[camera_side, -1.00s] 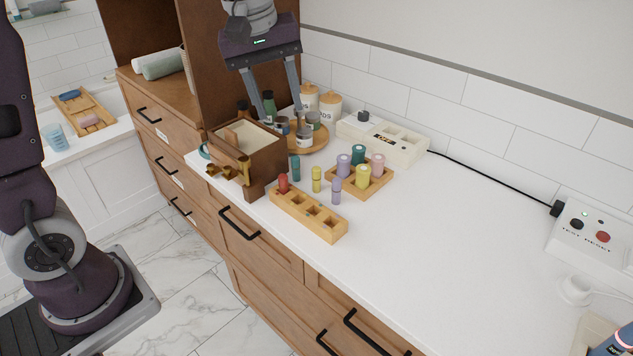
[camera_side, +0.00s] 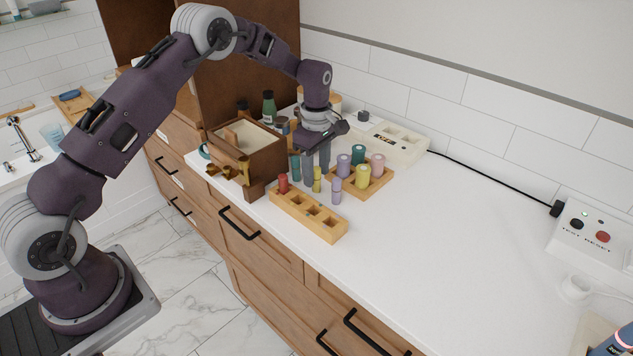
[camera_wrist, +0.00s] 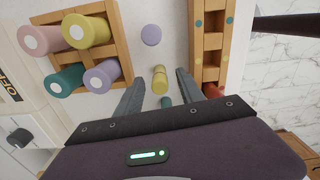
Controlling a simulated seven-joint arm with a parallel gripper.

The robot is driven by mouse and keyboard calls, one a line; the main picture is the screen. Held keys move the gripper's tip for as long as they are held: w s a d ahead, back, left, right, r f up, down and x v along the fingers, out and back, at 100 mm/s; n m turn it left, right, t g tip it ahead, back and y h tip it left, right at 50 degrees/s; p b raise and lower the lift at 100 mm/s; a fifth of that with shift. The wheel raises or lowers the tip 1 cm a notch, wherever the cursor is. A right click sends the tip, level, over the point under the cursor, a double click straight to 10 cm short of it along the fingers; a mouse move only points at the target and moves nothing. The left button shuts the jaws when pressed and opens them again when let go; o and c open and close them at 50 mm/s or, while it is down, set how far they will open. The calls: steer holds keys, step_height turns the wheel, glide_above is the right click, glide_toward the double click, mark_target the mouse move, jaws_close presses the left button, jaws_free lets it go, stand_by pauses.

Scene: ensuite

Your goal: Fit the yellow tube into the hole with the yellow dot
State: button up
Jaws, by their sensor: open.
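The yellow tube (camera_side: 317,182) stands upright on the white counter, between the long wooden rack and the square block. It also shows in the wrist view (camera_wrist: 160,80). My gripper (camera_side: 316,178) points down over it, open, with one finger on each side of the tube in the wrist view (camera_wrist: 160,76). I cannot tell whether the fingers touch it. The long wooden rack (camera_side: 330,233) has a row of square holes, several of them empty.
A red tube (camera_side: 283,184) stands in the rack's left end. A teal tube (camera_side: 295,168) and a purple tube (camera_side: 336,191) stand close by. A square block (camera_side: 372,190) holds several thicker capped tubes. A wooden box (camera_side: 262,160) stands left.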

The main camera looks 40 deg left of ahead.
mark_target(316, 169)
jaws_close()
steer(key=shift+r, duration=0.2)
step_height(316, 169, up, 9)
steer(key=shift+s, duration=0.1)
steer(key=s+d+m, duration=0.1)
steer(key=s+d, duration=0.1)
steer(key=s, duration=0.6)
step_height(316, 169, down, 8)
steer(key=shift+w+f, duration=0.1)
steer(key=shift+f, duration=0.15)
